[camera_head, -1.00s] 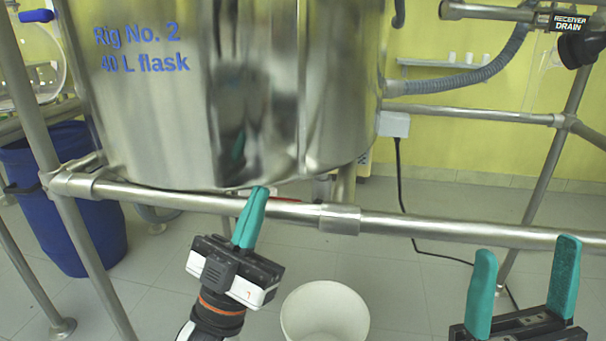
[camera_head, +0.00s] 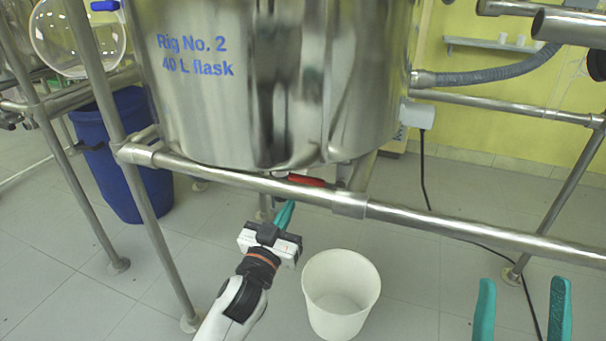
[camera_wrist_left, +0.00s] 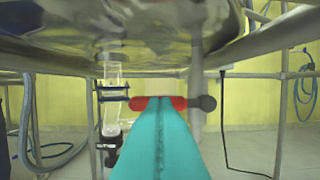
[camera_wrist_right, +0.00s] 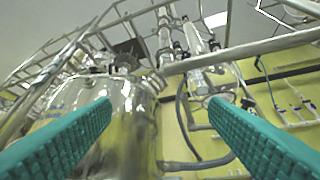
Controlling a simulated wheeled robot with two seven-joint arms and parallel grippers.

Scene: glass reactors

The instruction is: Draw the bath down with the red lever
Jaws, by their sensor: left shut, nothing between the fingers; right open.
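The red lever (camera_head: 306,180) shows just under the steel bath (camera_head: 280,80), partly behind the front rail (camera_head: 240,181). In the left wrist view the red lever (camera_wrist_left: 178,103) lies across the picture, with a dark round knob at its right end. My left gripper (camera_head: 285,212) is shut and empty, its teal fingers pointing up toward the lever from below the rail. In the left wrist view the shut fingertips (camera_wrist_left: 160,102) overlap the lever's left-middle part; I cannot tell whether they touch. My right gripper (camera_head: 522,305) is open and empty at the lower right.
A white bucket (camera_head: 340,292) stands on the floor below the bath, right of my left gripper. A blue barrel (camera_head: 125,150) stands at the left behind the frame posts. A black cable (camera_head: 424,180) hangs at the right.

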